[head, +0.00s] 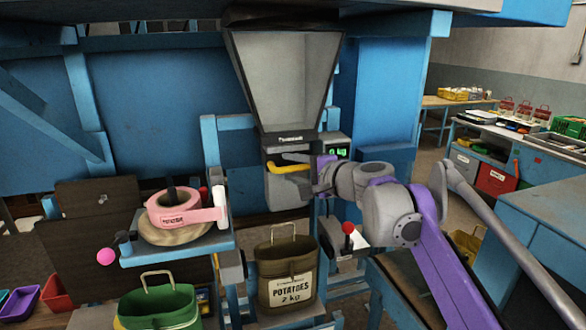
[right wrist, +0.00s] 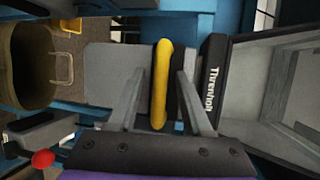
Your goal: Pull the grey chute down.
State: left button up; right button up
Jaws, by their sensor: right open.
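The grey chute (head: 283,192) is a small box below the large hopper, with a yellow handle (head: 290,168) across its front. My right gripper (head: 305,166) comes in from the right at the handle. In the right wrist view the yellow handle (right wrist: 160,85) runs between the two spread fingers of my right gripper (right wrist: 163,80), with gaps visible beside it. The chute's grey face (right wrist: 108,72) lies to the left of it there. My left gripper is not in view.
A brown potato sack (head: 287,275) stands open below the chute. A red-knobbed lever (head: 348,230) is right of it. The grey hopper (head: 285,75) is above.

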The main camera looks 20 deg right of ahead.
grip_shut()
dwell(1.4)
